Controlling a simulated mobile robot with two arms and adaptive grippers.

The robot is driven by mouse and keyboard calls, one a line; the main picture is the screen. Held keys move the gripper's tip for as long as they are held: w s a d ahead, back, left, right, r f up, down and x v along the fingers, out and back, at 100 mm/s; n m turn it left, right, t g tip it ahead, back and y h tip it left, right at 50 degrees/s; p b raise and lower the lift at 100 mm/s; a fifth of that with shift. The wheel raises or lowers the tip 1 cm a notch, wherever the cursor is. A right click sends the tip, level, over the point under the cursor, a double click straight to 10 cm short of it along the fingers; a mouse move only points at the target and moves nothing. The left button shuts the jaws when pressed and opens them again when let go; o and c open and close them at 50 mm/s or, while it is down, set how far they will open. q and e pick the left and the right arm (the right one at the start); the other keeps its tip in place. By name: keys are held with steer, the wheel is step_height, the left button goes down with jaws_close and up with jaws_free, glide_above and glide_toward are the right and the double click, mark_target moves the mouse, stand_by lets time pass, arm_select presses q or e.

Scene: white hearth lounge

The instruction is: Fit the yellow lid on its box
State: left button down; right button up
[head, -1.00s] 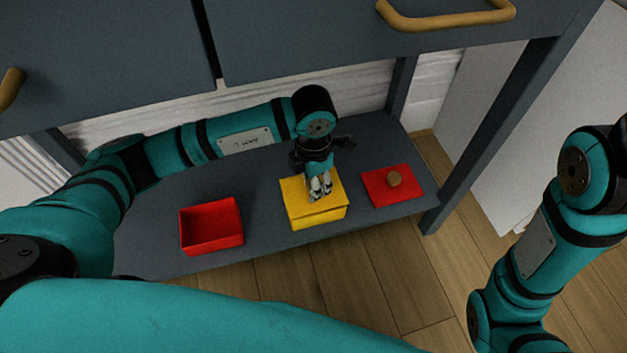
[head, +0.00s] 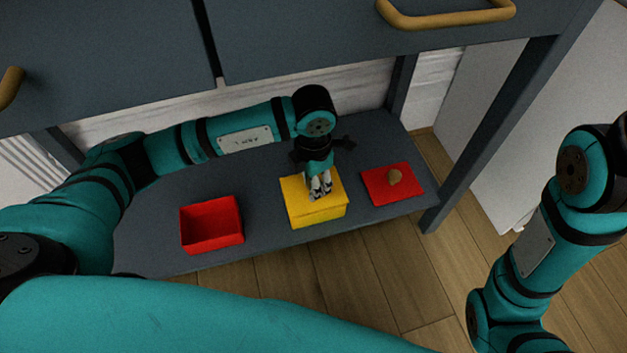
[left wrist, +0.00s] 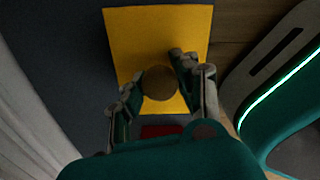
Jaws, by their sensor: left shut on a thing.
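The yellow lid (head: 300,187) sits on top of the yellow box (head: 318,219) on the low shelf; in the head view it looks about level and lined up, with only a thin line between them. My left gripper (head: 320,193) comes down from above and is shut on the lid's round knob. The left wrist view shows the knob (left wrist: 160,83) between the fingers and the yellow lid (left wrist: 150,30) around it. I cannot tell if the lid is fully seated. The right arm shows at the right, but its gripper is out of view.
An open red box (head: 212,226) stands left of the yellow box. A red lid (head: 385,189) with a brown knob lies to the right. The grey shelf (head: 160,215) is bounded by the drawers above and a leg at its right.

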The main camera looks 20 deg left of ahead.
arm_select(q)
steer(key=shift+f, duration=0.2)
stand_by(0.3)
steer(key=shift+f, duration=0.1)
steer(key=shift+f, duration=0.2)
stand_by(0.9)
steer(key=shift+c, duration=2.1)
jaws_free()
steer(key=shift+r, duration=0.1)
